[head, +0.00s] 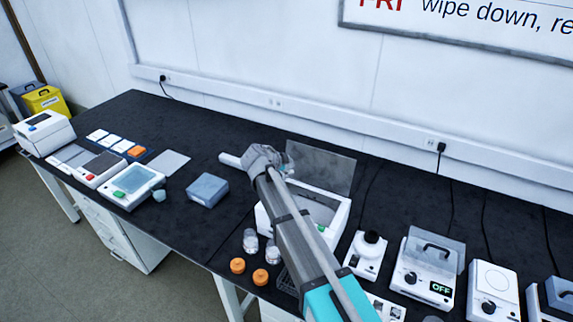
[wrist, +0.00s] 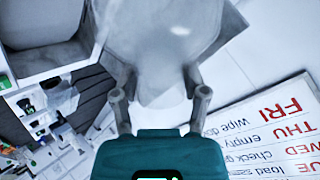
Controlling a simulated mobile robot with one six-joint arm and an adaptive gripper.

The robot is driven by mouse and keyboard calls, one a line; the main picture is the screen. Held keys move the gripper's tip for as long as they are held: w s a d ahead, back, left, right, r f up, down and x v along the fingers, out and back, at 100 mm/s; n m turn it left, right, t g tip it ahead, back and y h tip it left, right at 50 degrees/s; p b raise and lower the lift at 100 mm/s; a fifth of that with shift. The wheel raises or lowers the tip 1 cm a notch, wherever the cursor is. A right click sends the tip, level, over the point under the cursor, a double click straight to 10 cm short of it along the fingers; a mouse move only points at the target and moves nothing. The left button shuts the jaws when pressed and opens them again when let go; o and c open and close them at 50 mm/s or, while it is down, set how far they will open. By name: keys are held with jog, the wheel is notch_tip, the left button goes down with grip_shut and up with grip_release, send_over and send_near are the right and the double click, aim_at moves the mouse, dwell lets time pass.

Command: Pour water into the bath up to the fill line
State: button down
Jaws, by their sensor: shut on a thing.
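In the wrist view my gripper (wrist: 158,82) is shut on a clear, smooth-walled vessel (wrist: 165,35), which fills the top middle of the picture. Its water level, and whether it is tilted, I cannot tell. The bath looks to be the white box (head: 340,222) with a raised lid (head: 322,168) and a green button, mid-bench in the head view. It seems to show at the upper left of the wrist view (wrist: 84,62). My arm crosses in front of the bath and hides part of it. My gripper's fingers are hidden in the head view. I cannot make out a fill line.
Two clear jars (head: 250,241) and two orange caps (head: 260,277) stand in front of the bath. A blue-grey box (head: 207,190) is to its left, and a knobbed device (head: 366,255) to its right. Bare bench (head: 200,125) lies towards the wall.

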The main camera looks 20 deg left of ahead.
jog(key=shift+d+f+m+y+b, duration=0.1)
jog(key=shift+f+m+y+b, duration=0.2)
jog(key=shift+f+y+b, duration=0.15)
jog(key=shift+f, duration=0.1)
dwell(0.6)
jog(key=shift+f+m+y+b, duration=0.3)
jog(key=shift+f+y+b, duration=0.05)
jog(key=shift+b, duration=0.05)
jog(key=shift+d+f, duration=0.1)
jog(key=shift+f, duration=0.05)
dwell(0.4)
jog(key=shift+d+f+y+b, duration=0.1)
jog(key=shift+f+y+b, duration=0.3)
jog(key=shift+b, duration=0.15)
jog(key=shift+f+m, duration=0.2)
jog(key=shift+m, duration=0.1)
jog(key=shift+d+f+y+b, duration=0.1)
jog(key=shift+f+y+b, duration=0.35)
jog(key=shift+b, duration=0.25)
